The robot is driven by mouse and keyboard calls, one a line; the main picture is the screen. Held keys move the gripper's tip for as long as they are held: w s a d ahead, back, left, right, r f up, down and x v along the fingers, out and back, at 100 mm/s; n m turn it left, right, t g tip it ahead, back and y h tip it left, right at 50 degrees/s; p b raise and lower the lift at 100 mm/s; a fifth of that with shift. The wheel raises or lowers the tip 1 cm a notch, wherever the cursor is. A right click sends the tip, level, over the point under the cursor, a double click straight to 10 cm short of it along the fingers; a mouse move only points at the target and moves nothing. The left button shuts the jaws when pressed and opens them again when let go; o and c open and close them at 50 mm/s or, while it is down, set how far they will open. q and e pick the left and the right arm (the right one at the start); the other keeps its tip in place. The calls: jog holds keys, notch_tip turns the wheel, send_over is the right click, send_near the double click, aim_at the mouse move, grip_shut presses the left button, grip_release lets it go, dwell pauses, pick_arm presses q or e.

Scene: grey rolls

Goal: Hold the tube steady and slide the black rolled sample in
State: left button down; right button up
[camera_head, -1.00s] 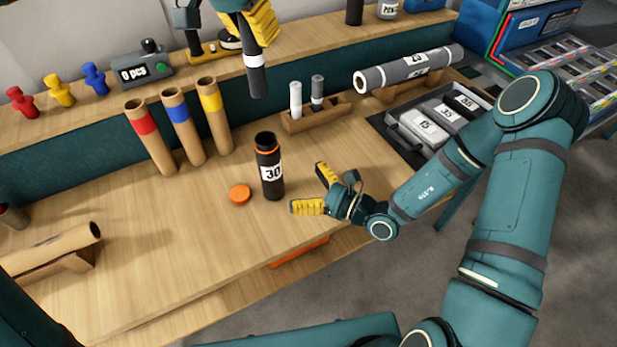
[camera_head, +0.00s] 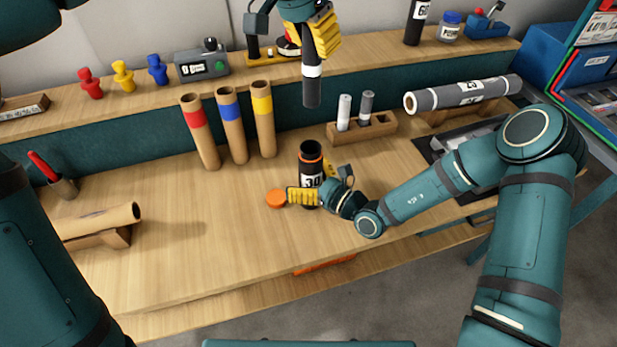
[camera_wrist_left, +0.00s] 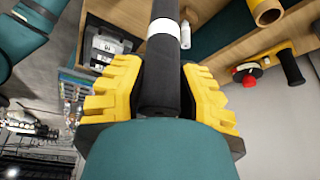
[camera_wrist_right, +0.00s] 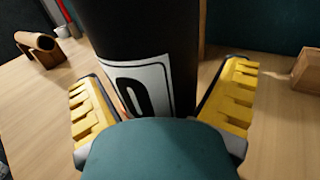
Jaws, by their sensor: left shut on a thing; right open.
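My right gripper (camera_head: 318,194) is open, with one yellow finger on each side of the tube. The black rolled sample (camera_head: 312,88) has a white band and hangs upright from my left gripper (camera_head: 318,30), above the tube and apart from it. In the left wrist view the roll (camera_wrist_left: 160,85) sits between the yellow fingers. The orange cap (camera_head: 276,198) lies left of the tube.
Three cardboard tubes with red, blue and yellow bands (camera_head: 230,125) stand behind left. A wooden holder (camera_head: 362,130) with two small rolls stands behind right, near a long grey roll (camera_head: 463,93). A cardboard tube (camera_head: 100,220) lies at the left. The bench's front middle is clear.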

aim_at(315, 75)
jog(key=c, duration=1.5)
pick_arm(q)
jog(key=shift+m, duration=0.4)
jog(key=shift+s+f, duration=0.15)
jog(key=shift+f, duration=2.9)
